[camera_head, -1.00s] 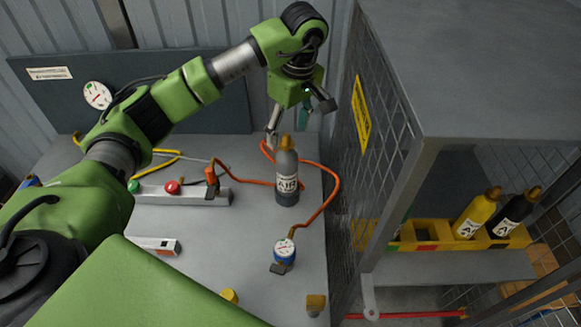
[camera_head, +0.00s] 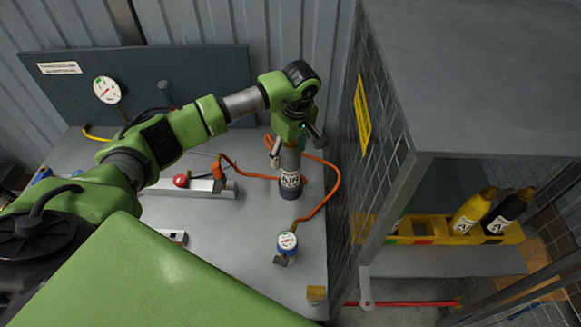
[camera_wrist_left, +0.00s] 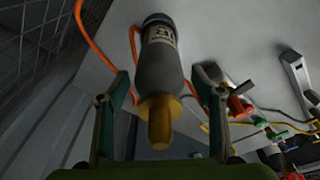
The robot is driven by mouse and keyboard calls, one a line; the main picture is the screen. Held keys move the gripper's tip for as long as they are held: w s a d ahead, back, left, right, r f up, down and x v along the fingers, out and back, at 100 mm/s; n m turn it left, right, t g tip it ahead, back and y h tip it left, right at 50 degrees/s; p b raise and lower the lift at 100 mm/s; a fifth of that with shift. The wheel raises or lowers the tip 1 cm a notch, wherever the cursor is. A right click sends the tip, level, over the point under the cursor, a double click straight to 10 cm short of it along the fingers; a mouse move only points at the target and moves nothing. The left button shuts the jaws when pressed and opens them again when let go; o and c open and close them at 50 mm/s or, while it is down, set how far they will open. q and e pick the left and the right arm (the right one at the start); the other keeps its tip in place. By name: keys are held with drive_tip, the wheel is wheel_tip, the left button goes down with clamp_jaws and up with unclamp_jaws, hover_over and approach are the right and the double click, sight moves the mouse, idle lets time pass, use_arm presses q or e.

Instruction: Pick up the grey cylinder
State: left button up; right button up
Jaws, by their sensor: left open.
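The grey cylinder (camera_head: 290,174) stands upright on the grey table, with a white label facing the head camera. My left gripper (camera_head: 296,150) is over its top from above, and hides its brass valve in the head view. In the left wrist view the cylinder (camera_wrist_left: 161,62) lies between the two open fingers of my left gripper (camera_wrist_left: 160,100), its brass valve (camera_wrist_left: 160,118) pointing toward the camera. There is a visible gap between each finger and the cylinder. My right gripper is not in view.
An orange hose (camera_head: 331,188) curls around the cylinder to a blue gauge (camera_head: 287,243) in front. A mesh cage (camera_head: 377,150) stands close on the right, with a yellow cylinder (camera_head: 473,211) and a black cylinder (camera_head: 508,212) in a yellow rack (camera_head: 420,229).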

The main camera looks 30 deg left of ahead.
use_arm(q)
clamp_jaws()
drive_tip(key=shift+w+r, duration=0.1)
